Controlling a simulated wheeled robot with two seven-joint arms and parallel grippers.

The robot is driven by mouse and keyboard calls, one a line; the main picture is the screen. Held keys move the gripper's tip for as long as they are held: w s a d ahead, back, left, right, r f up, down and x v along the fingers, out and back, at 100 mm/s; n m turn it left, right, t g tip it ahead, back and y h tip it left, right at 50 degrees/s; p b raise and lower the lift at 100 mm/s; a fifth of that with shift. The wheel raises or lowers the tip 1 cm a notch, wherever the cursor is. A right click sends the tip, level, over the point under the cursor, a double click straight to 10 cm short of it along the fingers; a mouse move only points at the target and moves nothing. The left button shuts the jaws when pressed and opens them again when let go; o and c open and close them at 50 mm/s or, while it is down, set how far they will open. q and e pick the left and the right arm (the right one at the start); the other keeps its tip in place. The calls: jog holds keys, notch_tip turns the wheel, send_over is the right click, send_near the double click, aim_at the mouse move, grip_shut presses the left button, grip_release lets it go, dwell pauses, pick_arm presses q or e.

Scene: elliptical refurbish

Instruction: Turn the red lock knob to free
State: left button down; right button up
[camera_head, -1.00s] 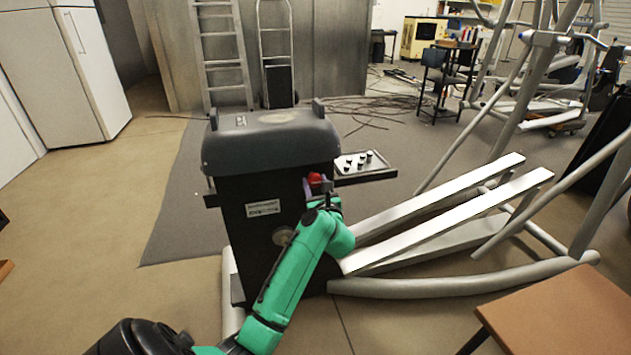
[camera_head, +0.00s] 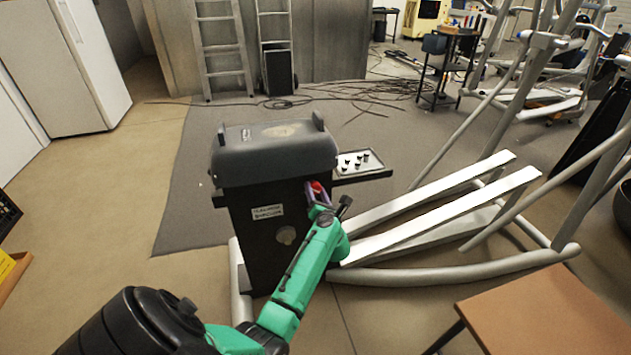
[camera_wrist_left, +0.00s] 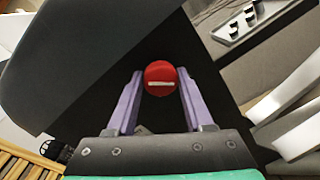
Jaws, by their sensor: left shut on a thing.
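The red lock knob (camera_head: 317,187) is on the upper right of the dark machine housing (camera_head: 262,220). In the left wrist view the red lock knob (camera_wrist_left: 160,78) is a round red cap with a white bar lying nearly level across the picture. My left gripper (camera_head: 318,191) reaches it from the front. Its purple fingers (camera_wrist_left: 159,76) stand on either side of the knob and are shut on it. The shaft behind the knob is hidden. My right gripper is not in view.
A tray with several small dark parts (camera_head: 360,163) sticks out right of the housing. Pale pedal rails (camera_head: 440,215) run to the right. A brown table (camera_head: 545,310) stands at the lower right. A ladder (camera_head: 222,50) leans at the back.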

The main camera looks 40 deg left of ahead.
pick_arm(q)
jog(key=m+p, duration=0.3)
jog(key=shift+d+r, duration=0.15)
jog(key=shift+r, duration=0.05)
jog(key=shift+m+p, duration=0.35)
jog(key=shift+m, duration=0.35)
jog(key=shift+f+m+g+p, duration=0.1)
jog(key=shift+m+g+p, duration=0.2)
jog(key=shift+m+p, duration=0.35)
jog(key=shift+w+f+m+p, duration=0.15)
jog(key=shift+m+p, duration=0.3)
jog(key=shift+m, duration=1.1)
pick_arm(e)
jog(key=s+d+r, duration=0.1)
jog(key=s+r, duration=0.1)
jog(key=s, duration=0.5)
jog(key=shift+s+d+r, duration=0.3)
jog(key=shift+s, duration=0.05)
pick_arm(q)
jog(key=shift+c, duration=1.5)
grip_release()
